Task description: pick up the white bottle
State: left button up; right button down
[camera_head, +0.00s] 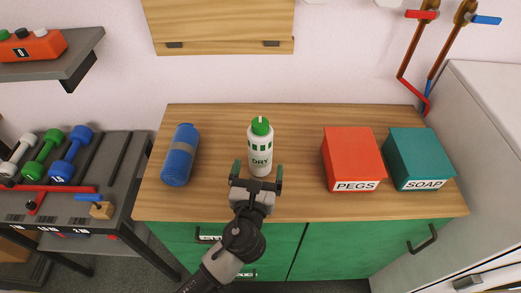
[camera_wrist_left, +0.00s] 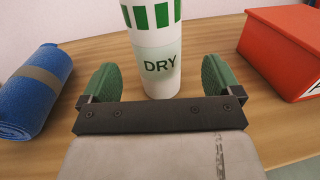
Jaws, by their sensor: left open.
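The white bottle (camera_head: 261,150) with a green cap, green squares and the word DRY stands upright on the wooden counter (camera_head: 300,204). It also shows in the left wrist view (camera_wrist_left: 158,50), its top cut off by the frame edge. My left gripper (camera_head: 257,177) is open just in front of the bottle. In the left wrist view its two green finger pads (camera_wrist_left: 158,85) are spread to either side of the bottle's lower part, with visible gaps. My right gripper is in neither view.
A rolled blue towel (camera_head: 179,158) lies left of the bottle. A red PEGS box (camera_head: 351,155) and a teal SOAP box (camera_head: 420,155) stand to the right. A rack with dumbbells (camera_head: 74,145) is at far left. Bare counter lies between bottle and boxes.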

aim_at(258, 161)
pick_arm(q)
jog(key=shift+w, duration=0.35)
jog(key=w, duration=0.4)
jog(key=shift+w+d+p, duration=0.25)
jog(key=shift+p, duration=0.1)
jog(key=shift+w+f, duration=0.1)
jog(key=shift+w, duration=0.35)
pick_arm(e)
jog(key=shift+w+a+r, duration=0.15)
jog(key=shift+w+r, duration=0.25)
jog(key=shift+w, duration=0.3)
pick_arm(q)
jog(key=shift+s, duration=0.1)
